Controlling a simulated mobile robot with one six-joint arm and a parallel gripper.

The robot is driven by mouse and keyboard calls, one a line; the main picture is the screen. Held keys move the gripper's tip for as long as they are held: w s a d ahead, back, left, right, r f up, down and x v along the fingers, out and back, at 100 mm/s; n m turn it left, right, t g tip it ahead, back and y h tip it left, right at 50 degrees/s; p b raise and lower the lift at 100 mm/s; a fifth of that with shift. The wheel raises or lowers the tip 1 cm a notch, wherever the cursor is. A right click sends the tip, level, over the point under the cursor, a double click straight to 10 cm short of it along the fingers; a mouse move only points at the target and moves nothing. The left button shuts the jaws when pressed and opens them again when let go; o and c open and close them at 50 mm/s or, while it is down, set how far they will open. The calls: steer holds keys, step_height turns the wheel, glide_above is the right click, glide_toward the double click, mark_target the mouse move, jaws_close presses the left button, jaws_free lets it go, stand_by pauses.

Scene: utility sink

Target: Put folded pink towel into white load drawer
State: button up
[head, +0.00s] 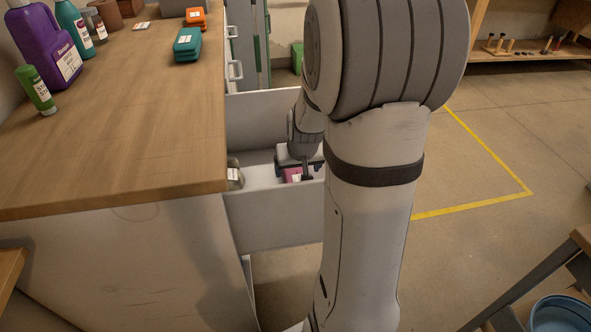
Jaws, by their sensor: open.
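The white load drawer (270,215) is pulled open from the wooden-topped cabinet, in the middle of the head view. The folded pink towel (293,174) shows as a small pink patch with a white label inside the drawer. My gripper (299,172) is open and low inside the drawer, right at the towel. My arm hides the right part of the drawer and some of the gripper, so I cannot tell whether the fingers touch the towel or whether it rests on the drawer floor.
A jar-like item (235,174) sits in the drawer by the cabinet side. Bottles, including a purple jug (45,45), and a teal case (187,45) stand on the wooden counter (130,120). A blue bucket (560,314) is at lower right. The floor (480,150) right of my arm is clear.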

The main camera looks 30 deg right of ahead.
mark_target(299, 180)
steer(key=shift+p+v, duration=0.4)
steer(key=shift+v, duration=1.5)
steer(key=shift+r, duration=0.1)
